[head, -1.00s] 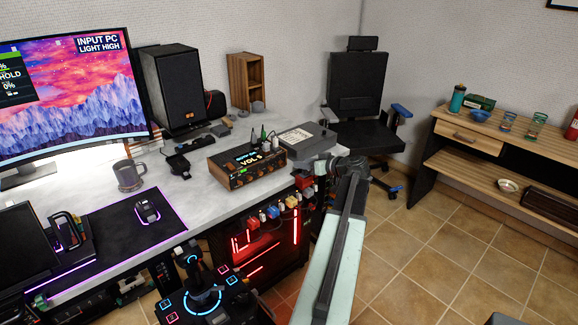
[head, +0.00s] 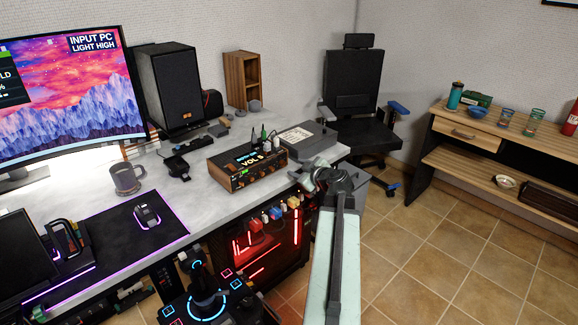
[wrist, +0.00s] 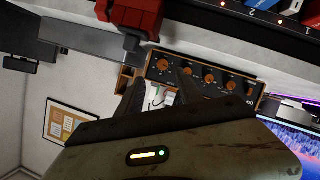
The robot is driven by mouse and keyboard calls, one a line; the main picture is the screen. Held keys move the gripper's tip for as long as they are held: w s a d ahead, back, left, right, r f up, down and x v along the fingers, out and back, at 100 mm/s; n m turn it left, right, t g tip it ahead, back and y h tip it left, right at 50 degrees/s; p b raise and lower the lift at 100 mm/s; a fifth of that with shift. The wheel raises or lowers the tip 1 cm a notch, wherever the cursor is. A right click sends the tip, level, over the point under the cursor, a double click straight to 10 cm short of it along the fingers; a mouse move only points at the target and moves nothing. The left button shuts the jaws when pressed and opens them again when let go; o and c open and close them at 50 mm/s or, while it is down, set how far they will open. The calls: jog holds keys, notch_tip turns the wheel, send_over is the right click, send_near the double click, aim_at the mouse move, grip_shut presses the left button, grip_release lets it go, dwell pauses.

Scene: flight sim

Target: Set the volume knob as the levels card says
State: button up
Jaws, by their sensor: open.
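The wood-sided amplifier (head: 247,168) stands on the desk, its lit display reading "VOL 5". Its front has a row of several knobs, seen in the wrist view (wrist: 205,80); I cannot tell which is the volume knob. My gripper (head: 318,178) is at the desk's right front edge, to the right of the amplifier. In the wrist view my gripper (wrist: 160,95) shows two dark fingers apart, with nothing held, overlapping the lower edge of the amplifier's panel. A small white paper shows between the fingers; its text is unreadable. I cannot identify a levels card.
A grey box (head: 308,140) sits right of the amplifier. A mug (head: 127,178) and a black speaker (head: 168,88) are to the left. The tiled floor at right is clear.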

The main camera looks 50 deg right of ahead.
aim_at(284, 164)
jog(key=b+x, duration=0.1)
jog(key=x, duration=0.1)
jog(key=b+x, duration=0.1)
jog(key=x, duration=0.5)
jog(key=shift+w+a+b, duration=0.15)
jog(key=shift+a+b, duration=0.1)
jog(key=shift+b, duration=0.15)
grip_shut()
